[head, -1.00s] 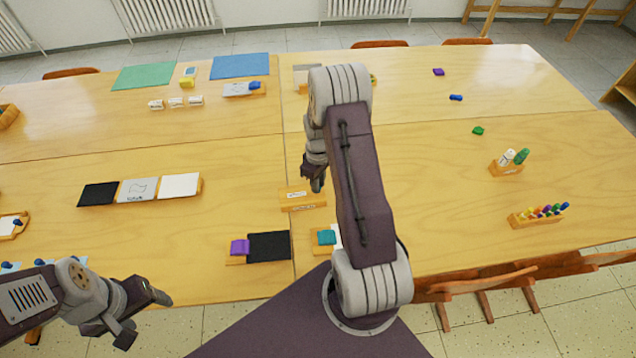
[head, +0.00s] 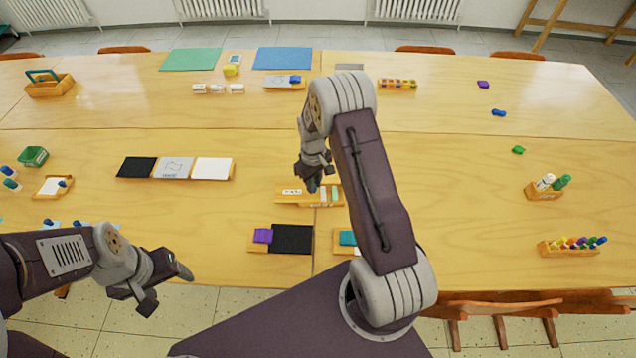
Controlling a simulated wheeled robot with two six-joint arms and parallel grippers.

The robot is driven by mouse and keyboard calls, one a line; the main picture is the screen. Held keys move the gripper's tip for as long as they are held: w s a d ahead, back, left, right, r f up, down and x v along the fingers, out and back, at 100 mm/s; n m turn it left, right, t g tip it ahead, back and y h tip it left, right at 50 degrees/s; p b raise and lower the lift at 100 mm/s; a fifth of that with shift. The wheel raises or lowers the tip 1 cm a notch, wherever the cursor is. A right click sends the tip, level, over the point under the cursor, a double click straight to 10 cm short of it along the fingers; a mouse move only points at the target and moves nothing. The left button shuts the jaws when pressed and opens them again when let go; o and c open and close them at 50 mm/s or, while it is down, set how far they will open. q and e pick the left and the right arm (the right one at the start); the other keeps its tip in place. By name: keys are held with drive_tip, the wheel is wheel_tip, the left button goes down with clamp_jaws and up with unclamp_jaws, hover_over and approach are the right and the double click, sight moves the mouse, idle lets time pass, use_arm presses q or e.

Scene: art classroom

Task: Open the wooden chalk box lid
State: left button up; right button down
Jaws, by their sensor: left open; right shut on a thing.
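The wooden chalk box (head: 326,205) lies on the table near the middle of the head view. Its lid (head: 283,199), with a white label, covers the left part. Pale chalk sticks (head: 330,194) show in the uncovered right part. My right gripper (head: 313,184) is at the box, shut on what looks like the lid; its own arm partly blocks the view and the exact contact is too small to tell. My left gripper (head: 168,288) is open and empty, in front of the table's near edge at lower left, well apart from the box.
A tray with a purple eraser (head: 263,236) and a black board (head: 292,239) lies just nearer than the box. A tray with a teal block (head: 347,238) is beside it, partly behind my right arm. Three panels (head: 173,168) lie to the left. The table between is clear.

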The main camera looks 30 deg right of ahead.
idle(0.8)
drive_tip(key=c, duration=1.3)
unclamp_jaws()
wheel_tip(320, 180, up, 9)
